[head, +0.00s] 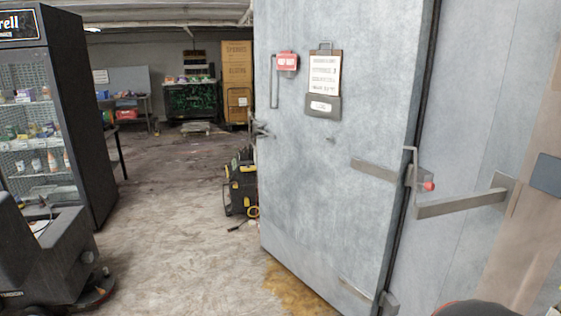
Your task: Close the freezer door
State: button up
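The freezer door (345,130) is a large grey metal panel filling the centre right of the head view. Its free edge is on the left, with a vertical bar handle (274,82) and a latch (261,129) there. Hinge hardware (416,172) with a red knob sits on its right side, and a lower hinge (388,301) shows near the bottom. A dark seal line runs down the right edge. The door appears to stand swung out into the room; how wide cannot be told. The doorway is not clearly visible. My gripper is not in view.
A black display fridge (75,130) stands at the left, with a dark floor machine (45,250) in front. A black and yellow machine (242,183) stands beside the door's free edge. The floor (180,220) between is largely clear. A metal bar (460,205) sticks out at the right.

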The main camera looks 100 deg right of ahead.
aim_at(331, 188)
jog(key=z, duration=3.6)
jog(key=i, duration=0.85)
jog(key=i+u, duration=0.1)
jog(key=i, duration=0.75)
jog(key=i+u, duration=0.1)
jog(key=i, duration=0.75)
jog(key=i+l, duration=0.15)
jog(key=i, duration=0.7)
